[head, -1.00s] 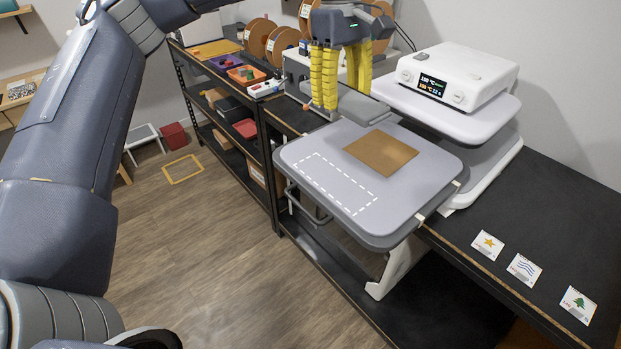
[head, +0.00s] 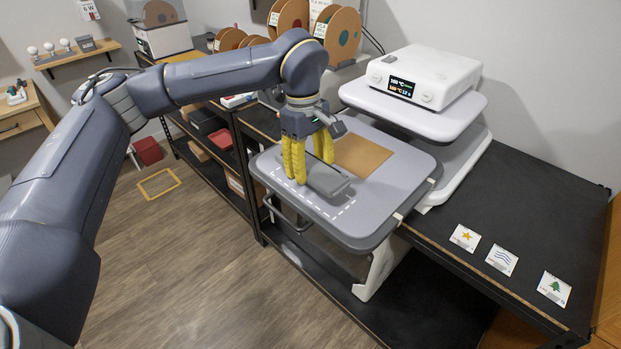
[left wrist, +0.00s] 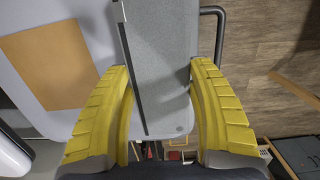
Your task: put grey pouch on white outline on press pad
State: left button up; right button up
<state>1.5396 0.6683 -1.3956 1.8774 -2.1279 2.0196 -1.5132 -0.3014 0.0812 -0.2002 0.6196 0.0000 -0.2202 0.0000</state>
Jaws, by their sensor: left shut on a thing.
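The grey pouch (head: 326,181) is a flat, long slab over the front part of the light grey press pad (head: 402,172). My left gripper (head: 311,170) has its yellow fingers shut on the pouch. In the left wrist view the pouch (left wrist: 162,60) lies lengthwise between the two fingers. The pouch covers much of the dashed white outline (head: 337,214); dashes show at its near right end and left side. I cannot tell whether the pouch touches the pad or is just above it. My right gripper is not in view.
A brown square (head: 363,157) lies on the pad beside the pouch. The white heat press (head: 425,75) stands behind the pad. Three picture cards (head: 502,260) lie on the black bench at the right. Spools (head: 338,35) stand at the back.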

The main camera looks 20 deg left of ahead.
aim_at(306, 162)
pick_arm(q)
jog(key=shift+f, duration=2.05)
jog(key=shift+f, duration=0.1)
jog(key=o, duration=1.1)
jog(key=r, duration=0.4)
jog(key=a+r, duration=0.1)
jog(key=r, duration=0.7)
jog(key=shift+w+a, duration=0.15)
jog(key=shift+w, duration=0.15)
jog(key=shift+r, duration=0.1)
